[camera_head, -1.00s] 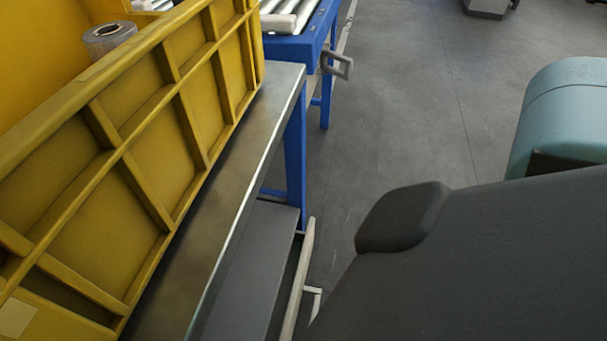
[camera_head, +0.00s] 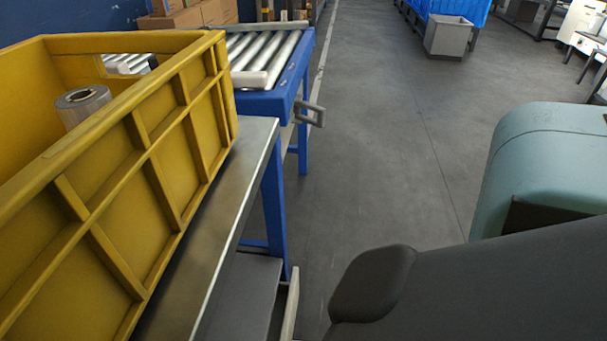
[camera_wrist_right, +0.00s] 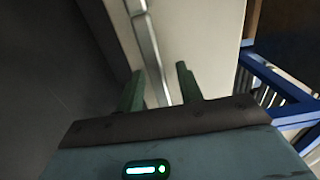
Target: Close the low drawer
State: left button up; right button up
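The low drawer's pale front panel (camera_wrist_right: 205,40) fills the upper middle of the right wrist view, with a metal bar handle (camera_wrist_right: 146,42) running down it. My right gripper (camera_wrist_right: 160,88) faces this panel with its two green fingers apart. The lower end of the handle shows between the fingers; I cannot tell whether they touch it. In the head view a pale bar (camera_head: 290,305), which looks like the drawer's edge or handle, shows beside a dark flat surface (camera_head: 245,295) below the table. My right gripper is hidden there, and my left gripper is not in view.
A yellow crate (camera_head: 110,225) holding a roll (camera_head: 82,105) stands on the metal-topped table (camera_head: 215,215). A blue-framed roller conveyor (camera_head: 285,95) with a protruding grey bracket (camera_head: 312,113) stands beyond. The grey floor (camera_head: 390,150) to the right is mostly clear.

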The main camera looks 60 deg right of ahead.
grip_shut()
jog(key=shift+x, duration=2.2)
grip_release()
jog(key=shift+s, duration=0.1)
jog(key=v, duration=0.7)
jog(key=shift+s+p, duration=0.25)
jog(key=shift+p, duration=0.2)
